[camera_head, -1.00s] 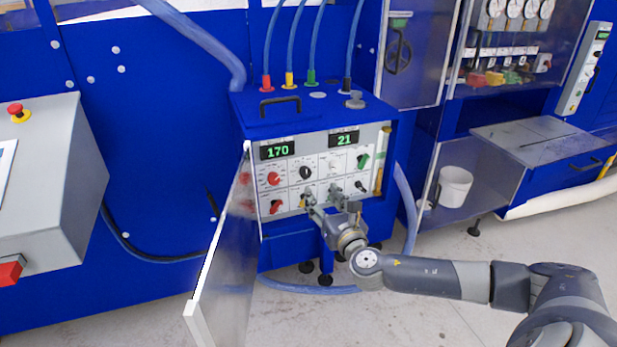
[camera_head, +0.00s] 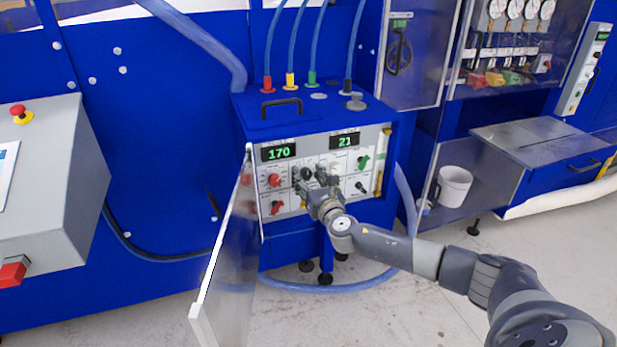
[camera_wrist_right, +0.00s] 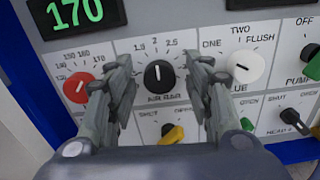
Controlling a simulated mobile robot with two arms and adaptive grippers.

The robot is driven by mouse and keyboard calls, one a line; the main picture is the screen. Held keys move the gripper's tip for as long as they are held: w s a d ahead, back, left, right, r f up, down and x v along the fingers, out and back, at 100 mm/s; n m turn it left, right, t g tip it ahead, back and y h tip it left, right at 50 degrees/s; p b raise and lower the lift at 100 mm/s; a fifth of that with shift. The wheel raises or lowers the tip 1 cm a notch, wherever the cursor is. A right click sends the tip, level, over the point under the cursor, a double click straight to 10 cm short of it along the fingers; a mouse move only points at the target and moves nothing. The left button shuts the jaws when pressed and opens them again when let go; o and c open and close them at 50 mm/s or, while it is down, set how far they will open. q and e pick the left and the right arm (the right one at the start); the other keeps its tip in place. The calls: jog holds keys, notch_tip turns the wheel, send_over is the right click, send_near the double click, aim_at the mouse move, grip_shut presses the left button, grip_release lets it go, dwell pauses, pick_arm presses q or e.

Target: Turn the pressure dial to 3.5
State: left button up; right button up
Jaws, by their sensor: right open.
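The pressure dial is a black knob (camera_wrist_right: 158,77) with a white pointer line, marked for air in bar, in the right wrist view. The pointer stands about straight up, near the 2 mark; the scale shows 1.5, 2 and 2.5, and the rest is hidden by the fingers. My right gripper (camera_wrist_right: 164,76) is open, with one finger on each side of the knob and visible gaps between. In the head view, the right gripper (camera_head: 314,178) is in front of the panel's upper knob row and partly covers it. My left gripper is out of view.
A red knob (camera_wrist_right: 78,87) is left of the dial, a white knob (camera_wrist_right: 246,66) right, a yellow knob (camera_wrist_right: 172,133) below. Displays read 170 (camera_head: 279,152) and 21 (camera_head: 345,140). An open door (camera_head: 225,265) stands left of the panel.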

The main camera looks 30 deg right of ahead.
jog(key=c, duration=1.1)
jog(key=shift+f+m, duration=0.1)
jog(key=shift+m, duration=0.2)
jog(key=m+b, duration=0.2)
jog(key=m, duration=0.1)
jog(key=m+b, duration=0.1)
jog(key=m, duration=0.4)
jog(key=m+b, duration=0.1)
jog(key=m, duration=0.3)
jog(key=shift+m, duration=2.5)
